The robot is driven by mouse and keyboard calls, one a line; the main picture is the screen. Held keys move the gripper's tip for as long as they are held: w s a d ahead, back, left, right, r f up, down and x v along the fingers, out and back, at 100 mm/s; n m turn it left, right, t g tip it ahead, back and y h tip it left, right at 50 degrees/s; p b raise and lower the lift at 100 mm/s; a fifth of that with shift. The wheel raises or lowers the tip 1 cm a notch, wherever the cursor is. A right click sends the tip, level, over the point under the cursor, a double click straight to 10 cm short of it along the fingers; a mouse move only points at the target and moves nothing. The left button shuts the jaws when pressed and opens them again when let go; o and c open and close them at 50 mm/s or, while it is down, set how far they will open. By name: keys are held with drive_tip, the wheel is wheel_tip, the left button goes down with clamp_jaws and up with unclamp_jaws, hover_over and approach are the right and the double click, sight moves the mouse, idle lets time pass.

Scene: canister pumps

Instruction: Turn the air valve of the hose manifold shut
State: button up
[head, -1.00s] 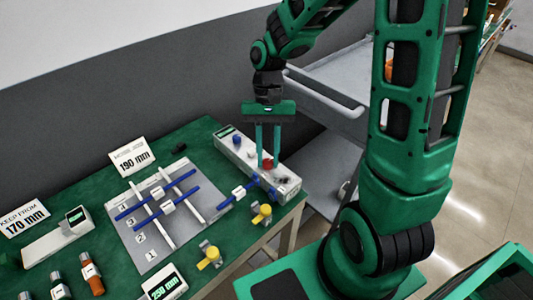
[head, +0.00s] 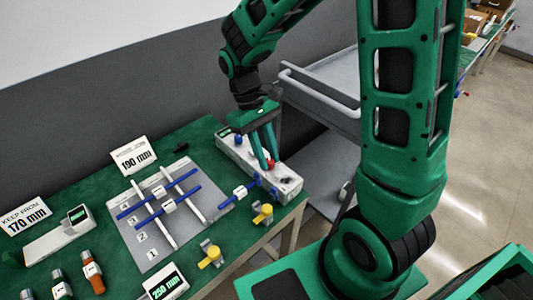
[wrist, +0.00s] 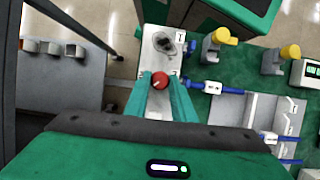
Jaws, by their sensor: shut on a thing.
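The hose manifold (head: 288,183) is a long pale grey block at the right end of the green table. It carries a blue knob (head: 238,140) and a red knob (head: 270,163), which also shows in the wrist view (wrist: 160,81). My gripper (head: 269,165) reaches down to the manifold, tilted. Its two green fingers are closed around the red knob, one on each side, also seen in the wrist view (wrist: 160,88). A dark round fitting (wrist: 167,43) sits on the manifold beyond the knob. I cannot read which knob is marked as air.
A blue hose piece (head: 240,191) runs from the manifold's side towards a grey numbered board (head: 150,255) with blue and white bars. Yellow-topped fittings (head: 263,213) stand near the table's front edge. A grey cart (head: 330,92) stands behind the manifold.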

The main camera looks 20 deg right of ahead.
drive_tip(key=n, duration=0.2)
drive_tip(key=n+t+h, duration=0.1)
drive_tip(key=n, duration=0.1)
drive_tip(key=shift+a+n+h, duration=0.15)
drive_tip(key=shift+n+h, duration=0.15)
drive_tip(key=shift+s+n+t+h, duration=0.1)
drive_tip(key=shift+n+t+h, duration=0.45)
drive_tip(key=shift+n, duration=1.45)
drive_tip(key=shift+n+t, duration=0.25)
drive_tip(key=shift+n, duration=0.05)
drive_tip(key=o, duration=1)
drive_tip(key=v, duration=1)
drive_tip(key=shift+w+a+r, duration=0.1)
drive_tip(key=shift+w+r, duration=0.15)
drive_tip(key=shift+r, duration=0.15)
